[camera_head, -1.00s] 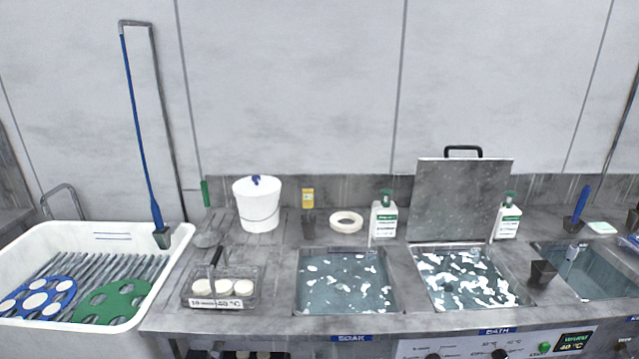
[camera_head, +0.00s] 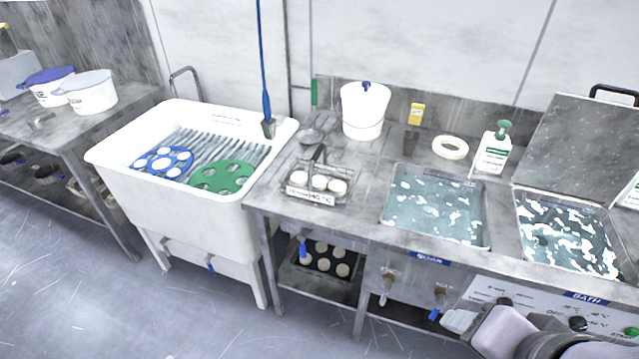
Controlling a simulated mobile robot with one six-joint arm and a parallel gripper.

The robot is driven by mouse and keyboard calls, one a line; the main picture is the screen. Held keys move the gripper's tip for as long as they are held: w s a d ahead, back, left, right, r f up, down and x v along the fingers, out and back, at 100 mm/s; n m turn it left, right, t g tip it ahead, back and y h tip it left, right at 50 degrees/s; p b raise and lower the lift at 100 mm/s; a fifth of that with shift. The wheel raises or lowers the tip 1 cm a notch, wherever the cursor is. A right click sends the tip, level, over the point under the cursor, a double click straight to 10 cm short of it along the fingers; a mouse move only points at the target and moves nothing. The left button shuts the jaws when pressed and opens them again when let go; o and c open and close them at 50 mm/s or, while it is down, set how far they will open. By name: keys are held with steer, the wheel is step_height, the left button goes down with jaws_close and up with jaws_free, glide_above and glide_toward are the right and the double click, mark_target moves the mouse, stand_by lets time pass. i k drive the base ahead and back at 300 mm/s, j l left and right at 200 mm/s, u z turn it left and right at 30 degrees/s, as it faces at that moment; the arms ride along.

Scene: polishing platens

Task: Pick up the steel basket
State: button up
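The steel basket (camera_head: 341,194) stands upright on the steel counter, just right of the white sink. It is a small wire basket with a dark upright handle, a white label on its front and three round white pieces inside. My gripper's fingers are not in view. A grey and dark part of what looks like my arm (camera_head: 530,338) shows at the bottom right edge, well apart from the basket.
The white sink (camera_head: 120,172) holds a blue and a green disc. A white bucket (camera_head: 364,112) stands behind the basket, with a ladle (camera_head: 313,136) near it. The soak bath (camera_head: 435,205) lies to the right. Open floor (camera_head: 90,290) is at front left.

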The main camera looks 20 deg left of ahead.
mark_target(309, 194)
steer(key=i+j, duration=0.15)
steer(key=j, duration=0.25)
steer(key=i+j, duration=0.2)
steer(key=j, duration=0.2)
steer(key=i+j, duration=0.15)
steer(key=j, duration=0.25)
steer(key=i+j, duration=0.2)
steer(key=j, duration=0.2)
steer(key=i+j, duration=0.15)
steer(key=j, duration=0.2)
steer(key=i+j, duration=0.15)
steer(key=j, duration=0.25)
steer(key=i+j, duration=0.2)
steer(key=j, duration=0.2)
